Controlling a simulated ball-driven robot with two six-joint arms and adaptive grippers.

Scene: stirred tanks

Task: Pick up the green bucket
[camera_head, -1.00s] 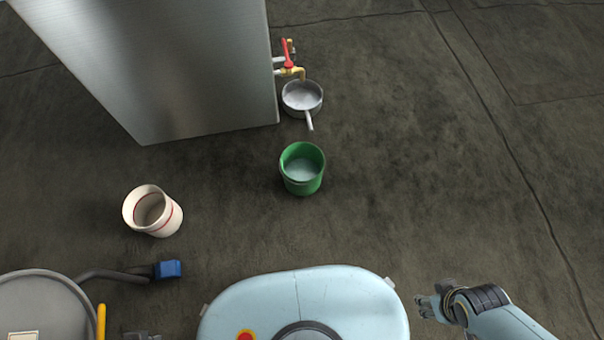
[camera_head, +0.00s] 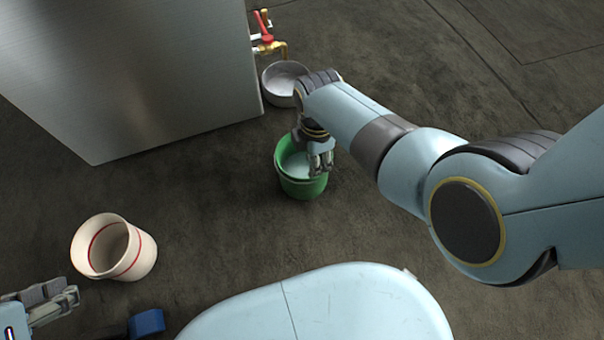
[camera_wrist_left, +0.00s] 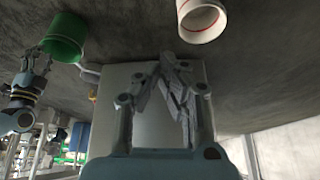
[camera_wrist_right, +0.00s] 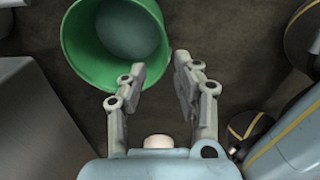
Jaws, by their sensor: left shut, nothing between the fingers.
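The green bucket (camera_head: 300,188) stands upright on the floor in the head view, with pale contents inside. My right gripper (camera_head: 321,165) is at its right rim, partly covering the opening. In the right wrist view the right fingers (camera_wrist_right: 161,62) are apart, with the right edge of the green bucket (camera_wrist_right: 78,50) by the fingertips; I cannot tell if they touch it. My left gripper (camera_head: 70,297) is shut and empty at the lower left of the head view, away from the green bucket. The green bucket (camera_wrist_left: 66,35) also shows in the left wrist view.
A white bucket with a red stripe (camera_head: 132,262) stands at left, near my left gripper. A grey pan (camera_head: 280,82) sits under a brass tap with a red handle (camera_head: 264,40) beside a large metal tank (camera_head: 130,80). A blue object (camera_head: 147,322) lies at the bottom.

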